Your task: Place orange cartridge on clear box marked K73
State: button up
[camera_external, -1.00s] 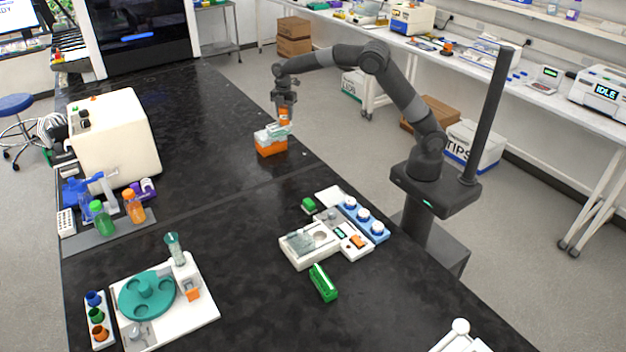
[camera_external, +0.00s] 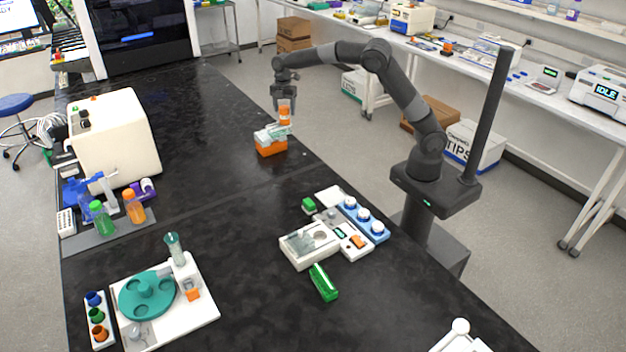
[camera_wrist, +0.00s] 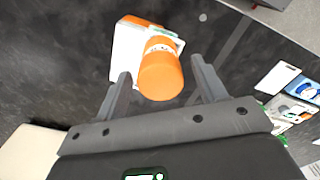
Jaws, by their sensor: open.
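The orange cartridge (camera_external: 284,113) stands upright on top of the clear box, which has a whitish upper part (camera_external: 264,136) and an orange base (camera_external: 272,150). The box is on the black bench near its far right edge. I cannot read the K73 mark. My gripper (camera_external: 284,100) is open just above the cartridge. In the wrist view the orange cartridge (camera_wrist: 160,74) shows between the spread fingers of my gripper (camera_wrist: 160,72), with a gap on both sides. The box (camera_wrist: 126,48) lies beneath it and is partly hidden by the cartridge.
A cream machine (camera_external: 115,138) stands left, with a green bottle (camera_external: 102,222) and an orange bottle (camera_external: 134,208) before it. A white device (camera_external: 309,246), blue rack (camera_external: 363,218) and green rack (camera_external: 323,283) sit nearer. The bench around the box is clear.

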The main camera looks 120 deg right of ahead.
notch_tip(320, 180, up, 9)
jog(key=shift+r, duration=0.2)
jog(key=shift+a+r, duration=0.1)
jog(key=shift+a, duration=0.05)
jog(key=s+a+r+m+t, duration=0.2)
jog(key=a+r, duration=0.1)
jog(key=a, duration=1.2)
jog(key=s+a+r+m+t, duration=0.1)
jog(key=a+r+m, duration=0.15)
jog(key=a, duration=1.25)
jog(key=s+a+f+m+t, duration=0.1)
jog(key=s+a+f, duration=0.2)
jog(key=s+a, duration=0.4)
jog(key=s+a+f+m+t, duration=0.1)
jog(key=s+a+f, duration=0.3)
jog(key=s+a, duration=0.3)
jog(key=a, duration=0.4)
jog(key=shift+s+a+t, duration=0.15)
jog(key=shift+s+t, duration=0.05)
jog(key=shift+t, duration=0.1)
